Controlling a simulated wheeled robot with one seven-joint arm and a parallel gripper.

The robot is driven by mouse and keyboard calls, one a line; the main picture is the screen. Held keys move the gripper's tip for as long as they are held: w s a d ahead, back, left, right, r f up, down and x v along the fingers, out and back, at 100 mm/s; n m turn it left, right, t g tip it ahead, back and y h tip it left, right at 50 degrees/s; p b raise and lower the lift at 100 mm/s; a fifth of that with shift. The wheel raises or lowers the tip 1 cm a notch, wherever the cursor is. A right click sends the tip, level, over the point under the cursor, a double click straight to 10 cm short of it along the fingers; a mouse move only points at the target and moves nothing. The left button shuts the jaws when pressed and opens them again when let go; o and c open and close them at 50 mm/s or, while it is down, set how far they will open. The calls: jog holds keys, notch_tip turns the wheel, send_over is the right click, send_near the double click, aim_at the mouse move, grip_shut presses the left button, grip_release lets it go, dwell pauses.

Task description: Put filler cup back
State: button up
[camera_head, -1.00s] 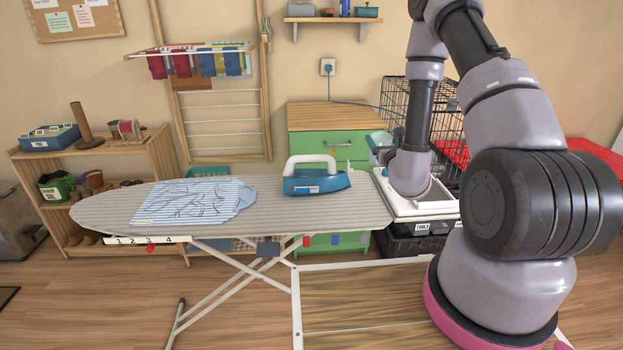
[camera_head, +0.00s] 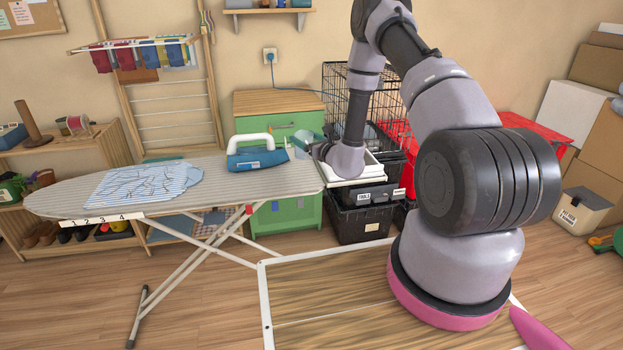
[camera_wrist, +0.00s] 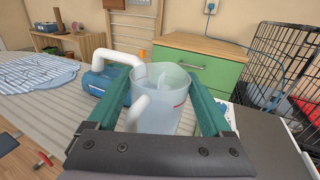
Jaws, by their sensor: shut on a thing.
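The filler cup (camera_wrist: 168,108) is a clear, bluish plastic cup with a pale handle. It is upright between the two green fingers of my gripper (camera_wrist: 160,88) in the wrist view. My gripper is shut on it. In the head view the cup (camera_head: 306,142) shows small and partly hidden by my wrist, near the right end of the ironing board. The blue iron (camera_head: 257,157) with a white handle stands on the board just left of the cup. It also shows behind the cup in the wrist view (camera_wrist: 106,86).
The grey striped ironing board (camera_head: 225,182) carries a folded striped shirt (camera_head: 142,185) at left. Black stacked totes (camera_head: 362,219), one labelled TOOLS, stand right of the board with a white tray (camera_head: 372,169) on top. A green drawer cabinet (camera_head: 285,125) and a wire cage (camera_head: 345,85) stand behind.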

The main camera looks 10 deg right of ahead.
notch_tip(320, 180, down, 9)
dwell(0.4)
jog(key=shift+f, duration=0.15)
jog(key=o, duration=1.4)
